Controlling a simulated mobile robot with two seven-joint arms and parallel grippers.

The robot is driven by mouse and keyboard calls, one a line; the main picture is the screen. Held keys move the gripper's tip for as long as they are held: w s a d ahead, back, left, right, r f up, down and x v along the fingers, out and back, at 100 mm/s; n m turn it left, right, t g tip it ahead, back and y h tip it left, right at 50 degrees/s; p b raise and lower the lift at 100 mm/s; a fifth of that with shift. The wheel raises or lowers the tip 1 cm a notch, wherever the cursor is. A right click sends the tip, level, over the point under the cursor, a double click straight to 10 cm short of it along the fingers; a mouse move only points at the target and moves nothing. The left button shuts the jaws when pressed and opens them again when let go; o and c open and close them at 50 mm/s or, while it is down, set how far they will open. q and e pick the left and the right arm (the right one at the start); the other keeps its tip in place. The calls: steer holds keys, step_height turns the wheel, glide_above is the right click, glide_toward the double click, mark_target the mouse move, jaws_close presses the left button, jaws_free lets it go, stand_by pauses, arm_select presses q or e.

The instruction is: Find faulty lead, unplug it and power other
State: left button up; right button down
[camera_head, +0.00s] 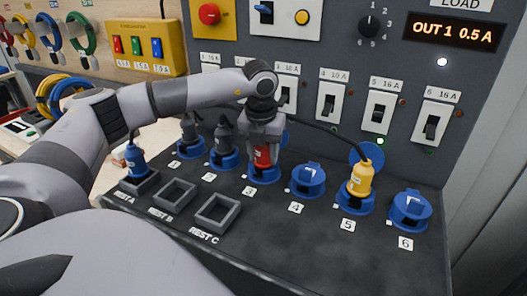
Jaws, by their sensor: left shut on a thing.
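My left gripper (264,138) is shut on the red plug (263,156), which stands upright at socket 3 (265,176); whether it is fully seated is hard to tell. Grey plugs stand at socket 1 (189,131) and socket 2 (225,146). A yellow plug (360,180) with a black lead stands in socket 5 (354,205). Sockets 4 (308,182) and 6 (409,211) hold no plug. A blue plug (135,160) stands in REST A. REST B (175,194) and REST C (217,213) are empty. My right gripper is not in view.
A rotary knob (373,22) and numbered switches, such as switch 5 (379,112), line the panel. A green lamp (380,141) glows below switch 5. A yellow box (148,45) stands left.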

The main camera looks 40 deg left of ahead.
arm_select(q)
steer(key=shift+n, duration=0.6)
steer(key=shift+n+y, duration=0.3)
steer(key=shift+n, duration=1.2)
steer(key=shift+n+g+p, duration=0.35)
steer(key=shift+n+g, duration=0.05)
steer(key=shift+n, duration=1.1)
steer(key=shift+r, duration=0.1)
